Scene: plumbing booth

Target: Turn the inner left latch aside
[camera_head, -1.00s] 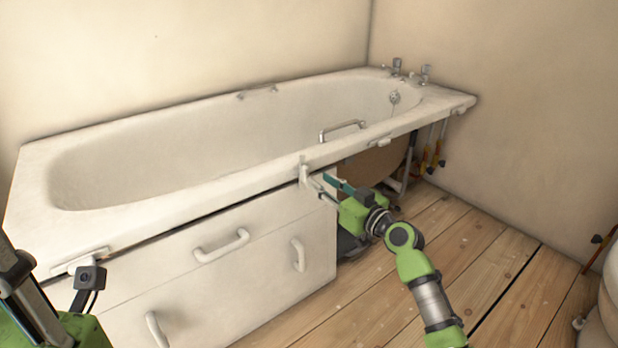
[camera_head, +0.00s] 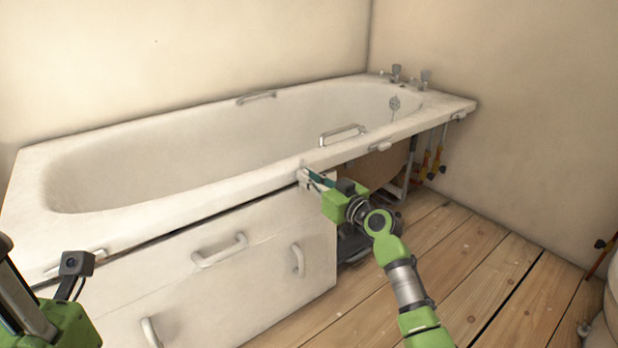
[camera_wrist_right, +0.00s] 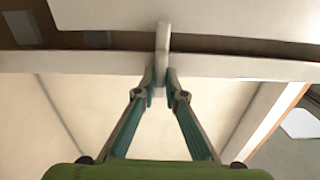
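The inner left latch (camera_head: 303,177) is a small white bar under the bath's front rim, at the top right corner of the white front panel (camera_head: 262,215). In the right wrist view the latch (camera_wrist_right: 162,48) stands upright across the gap between rim and panel. My right gripper (camera_head: 317,180) reaches it from the right. In the right wrist view its two fingertips (camera_wrist_right: 160,82) are close together, one on each side of the latch's lower end, and appear to touch it. Of my left arm only a green part and its camera show at the lower left; its fingers are out of view.
The white bath (camera_head: 200,150) runs along the wall. Another latch (camera_head: 75,262) is under the rim at left, and one (camera_head: 384,146) right of my gripper. The panel carries several handles (camera_head: 220,250). Right of the panel the bath's underside is open, with pipes (camera_head: 432,160). The wooden floor (camera_head: 470,260) is mostly clear.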

